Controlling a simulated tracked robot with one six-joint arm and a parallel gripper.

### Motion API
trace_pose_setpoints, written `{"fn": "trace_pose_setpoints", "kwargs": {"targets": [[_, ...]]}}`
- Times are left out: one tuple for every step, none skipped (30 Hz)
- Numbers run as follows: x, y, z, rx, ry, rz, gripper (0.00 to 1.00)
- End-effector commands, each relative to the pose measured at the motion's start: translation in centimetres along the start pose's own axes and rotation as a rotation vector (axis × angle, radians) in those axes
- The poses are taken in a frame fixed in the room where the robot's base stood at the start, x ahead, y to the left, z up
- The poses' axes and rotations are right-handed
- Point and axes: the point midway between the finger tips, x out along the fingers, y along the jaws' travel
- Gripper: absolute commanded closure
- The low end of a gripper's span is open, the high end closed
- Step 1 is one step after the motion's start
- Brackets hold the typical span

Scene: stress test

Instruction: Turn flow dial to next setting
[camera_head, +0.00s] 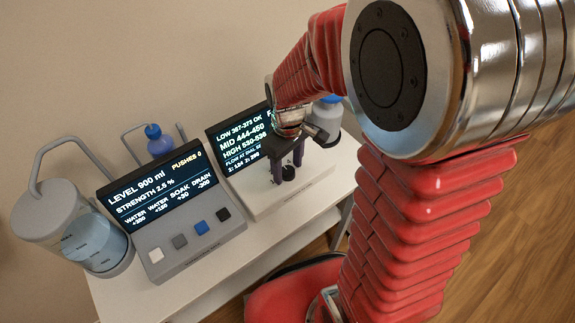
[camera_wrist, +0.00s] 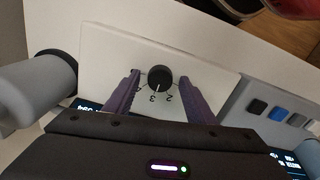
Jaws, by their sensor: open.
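The flow dial is a round black knob (camera_wrist: 159,77) on a white panel (camera_wrist: 105,48) in the wrist view. Its white pointer line points roughly toward the printed 3, with the 2 beside it to the right. Another mark on the left is partly covered by a finger. My gripper (camera_wrist: 159,80) is open, with one purple finger on each side of the dial; gaps show between fingers and knob. In the head view, my gripper (camera_head: 288,168) points down over the dial (camera_head: 289,173). The screen (camera_head: 240,140) behind reads LOW 367-373 OK, MID 444-450, HIGH 530-536.
Left of the dial unit stands a console (camera_head: 175,225) with a screen and several buttons. A clear jug of liquid (camera_head: 85,240) is at far left. A blue-topped bottle (camera_head: 328,118) stands close behind my gripper. A small blue flask (camera_head: 158,140) is behind the console.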

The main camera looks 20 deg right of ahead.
Motion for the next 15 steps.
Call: {"fn": "trace_pose_setpoints", "kwargs": {"targets": [[0.03,0.00,0.01,0.000,0.000,0.000,0.50],[0.02,0.00,0.01,0.000,0.000,0.000,0.50],[0.01,0.00,0.01,0.000,0.000,0.000,0.50],[0.01,0.00,0.01,0.000,0.000,0.000,0.50],[0.00,0.00,0.01,0.000,0.000,0.000,0.50],[0.00,0.00,0.01,0.000,0.000,0.000,0.50],[-0.01,0.00,0.01,0.000,0.000,0.000,0.52],[-0.01,0.00,0.01,0.000,0.000,0.000,0.54],[-0.01,0.01,0.01,0.000,0.000,0.000,0.57],[-0.01,0.01,0.01,0.000,0.000,0.000,0.59],[-0.02,0.01,0.01,0.000,0.000,0.000,0.61],[-0.02,0.01,0.02,0.000,0.000,0.000,0.64],[-0.02,0.01,0.01,0.000,0.000,0.000,0.66],[-0.02,0.01,0.02,0.000,0.000,0.000,0.68],[-0.02,0.01,0.02,0.000,0.000,0.000,0.71]]}}
